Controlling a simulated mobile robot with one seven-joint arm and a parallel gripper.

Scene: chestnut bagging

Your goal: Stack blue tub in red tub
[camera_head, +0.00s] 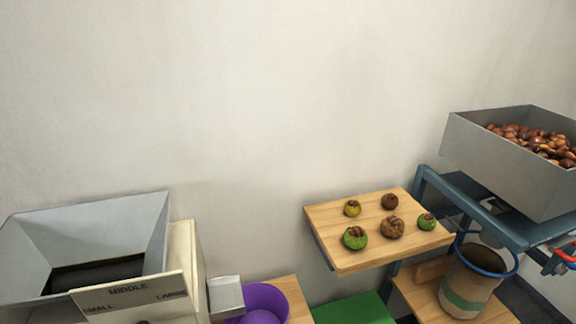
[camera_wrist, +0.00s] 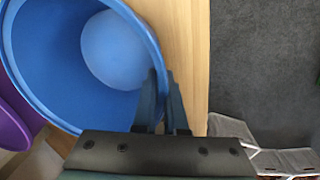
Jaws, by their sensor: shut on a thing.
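The blue tub (camera_wrist: 35,60) fills the upper left of the wrist view, seen from above into its open mouth. It looks empty, with a round paler bottom. My gripper (camera_wrist: 161,82) is shut on the right-hand rim of the blue tub, one finger inside the wall and one outside. The blue tub and my gripper do not show in the head view. I see no red tub in either view.
A purple tub (camera_wrist: 12,125) is left of the blue tub; a purple tub (camera_head: 275,302) also shows under a metal chute (camera_head: 226,297). A wooden surface (camera_wrist: 185,40) lies below the blue tub. A board (camera_head: 350,262) holds several chestnut burrs. A bag (camera_head: 465,286) stands at right.

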